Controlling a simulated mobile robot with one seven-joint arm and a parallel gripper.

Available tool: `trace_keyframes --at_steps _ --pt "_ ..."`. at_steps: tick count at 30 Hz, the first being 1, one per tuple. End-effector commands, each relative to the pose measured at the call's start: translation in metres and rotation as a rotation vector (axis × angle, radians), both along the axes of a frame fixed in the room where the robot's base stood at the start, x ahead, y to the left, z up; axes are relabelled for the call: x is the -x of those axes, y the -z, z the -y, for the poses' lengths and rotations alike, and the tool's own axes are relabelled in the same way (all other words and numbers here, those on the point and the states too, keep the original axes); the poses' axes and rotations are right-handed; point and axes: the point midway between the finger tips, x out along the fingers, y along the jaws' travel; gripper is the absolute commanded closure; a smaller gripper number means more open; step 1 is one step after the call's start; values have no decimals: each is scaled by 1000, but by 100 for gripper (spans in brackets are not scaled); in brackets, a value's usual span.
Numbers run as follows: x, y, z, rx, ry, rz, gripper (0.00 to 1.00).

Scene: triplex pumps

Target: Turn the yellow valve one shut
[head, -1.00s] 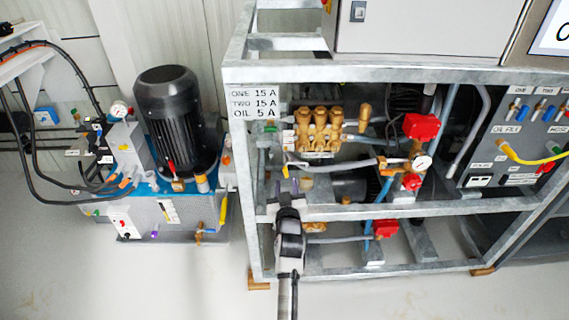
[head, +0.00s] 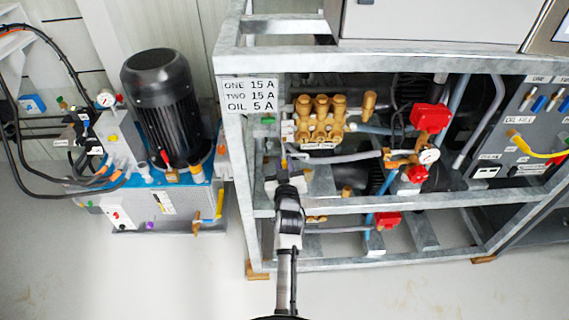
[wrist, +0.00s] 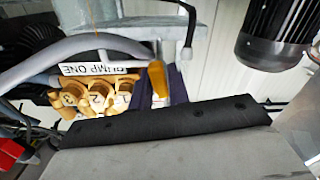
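The yellow valve handle (head: 284,163) is a small upright lever on the left side of the rack, below the brass pump one. In the wrist view the yellow handle (wrist: 157,78) stands close in front of my gripper, beside a dark purple finger part and the pump one label (wrist: 100,69). My gripper (head: 286,180) reaches up to the rack's left bay; its fingers look spread, with the handle just beyond them. Whether they touch the handle is hidden. The valve body is mostly hidden.
The galvanised rack frame (head: 370,208) surrounds my gripper with posts and rails. A grey hose (head: 345,158) runs close to the right of the handle. Red valves (head: 430,117) and a gauge (head: 429,156) are further right. The black motor unit (head: 160,100) stands left.

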Motion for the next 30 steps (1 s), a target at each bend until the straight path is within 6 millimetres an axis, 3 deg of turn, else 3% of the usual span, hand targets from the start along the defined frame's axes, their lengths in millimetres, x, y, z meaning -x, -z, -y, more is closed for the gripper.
trace_keyframes --at_steps 4,9,18,27,28,30 --pt "0 0 0 0 0 0 100" --pt "0 -1 0 -21 0 0 100" --pt "0 -1 1 -217 0 1 100" --pt "0 -1 1 -228 0 2 100" --pt "-1 -1 1 -228 0 2 82" --pt "0 -1 1 -227 0 2 73"
